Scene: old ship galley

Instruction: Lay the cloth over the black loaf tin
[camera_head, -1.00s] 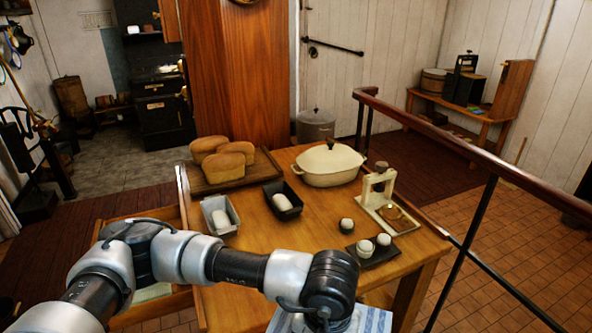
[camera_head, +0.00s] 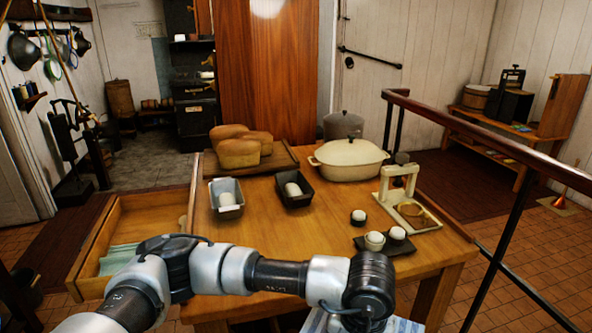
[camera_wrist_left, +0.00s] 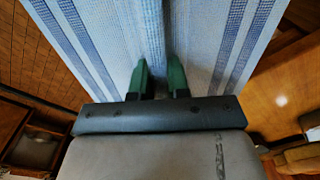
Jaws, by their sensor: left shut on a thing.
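The black loaf tin (camera_head: 298,203) stands on the wooden table, with a pale lump of dough in it. The cloth (camera_wrist_left: 205,35) is pale blue with darker blue stripes. In the left wrist view it hangs in a fold between the green fingers of my left gripper (camera_wrist_left: 160,78), which is shut on it. In the head view only bits of the cloth (camera_head: 402,325) show at the bottom edge, below my wrist. The fingers are hidden there. My left arm is in front of the table's near side, apart from the tin. My right gripper is not in view.
A grey loaf tin (camera_head: 228,214) with dough stands left of the black one. Loaves on a board (camera_head: 278,163) and a cream casserole (camera_head: 348,164) stand behind. A white press (camera_head: 397,185) and small pots are at right. An open drawer (camera_head: 140,222) juts left.

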